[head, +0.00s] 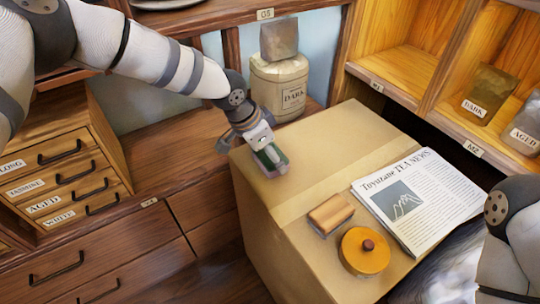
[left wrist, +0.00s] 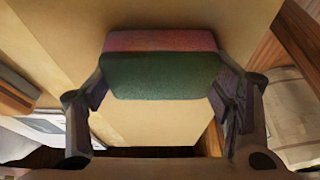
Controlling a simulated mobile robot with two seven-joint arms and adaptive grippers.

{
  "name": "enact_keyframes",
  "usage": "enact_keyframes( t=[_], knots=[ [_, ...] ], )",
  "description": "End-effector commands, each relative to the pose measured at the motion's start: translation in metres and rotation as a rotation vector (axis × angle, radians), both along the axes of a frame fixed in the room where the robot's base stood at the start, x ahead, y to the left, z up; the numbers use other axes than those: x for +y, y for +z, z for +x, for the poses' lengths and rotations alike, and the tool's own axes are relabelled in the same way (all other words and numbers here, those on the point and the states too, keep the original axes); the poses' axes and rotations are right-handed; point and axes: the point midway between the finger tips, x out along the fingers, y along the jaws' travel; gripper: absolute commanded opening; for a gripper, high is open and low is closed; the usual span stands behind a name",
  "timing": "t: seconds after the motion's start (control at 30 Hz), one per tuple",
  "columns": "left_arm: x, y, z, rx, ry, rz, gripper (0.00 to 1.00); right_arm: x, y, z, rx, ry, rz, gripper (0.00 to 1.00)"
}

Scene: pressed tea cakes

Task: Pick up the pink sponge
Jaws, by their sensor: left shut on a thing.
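The sponge, with a pink layer and a dark green layer, is between the fingers of my left gripper (head: 262,143). In the left wrist view the sponge (left wrist: 160,75) spans the gap between both fingers of the left gripper (left wrist: 162,90), green face toward the camera, pink edge beyond. The left gripper is shut on it. Whether the sponge touches the box top is hard to tell. My right arm shows at the lower right; its gripper is out of view.
On the box lie a wooden block (head: 331,214), a round orange lid with a knob (head: 364,262) and a newspaper (head: 425,200). Label-fronted drawers (head: 60,180) are at left, shelves (head: 420,60) at right.

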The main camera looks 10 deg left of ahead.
Motion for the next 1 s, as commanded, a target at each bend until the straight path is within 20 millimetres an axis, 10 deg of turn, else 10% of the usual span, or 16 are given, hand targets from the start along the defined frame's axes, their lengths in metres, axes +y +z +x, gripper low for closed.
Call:
enact_keyframes(
  t=[0.27, 0.5, 1.0],
  knots=[
    [-0.001, 0.039, -0.001, -0.006, -0.003, 0.002, 0.65, 0.000, 0.005, 0.005, -0.015, 0.000, 0.000, 0.40],
    [-0.032, 0.107, -0.053, -0.013, -0.009, 0.005, 0.65, 0.000, 0.029, 0.026, -0.086, -0.003, 0.000, 0.40],
    [-0.070, 0.130, -0.121, 0.000, 0.001, 0.000, 0.65, 0.000, 0.043, 0.040, -0.133, -0.004, 0.001, 0.40]
  ],
)
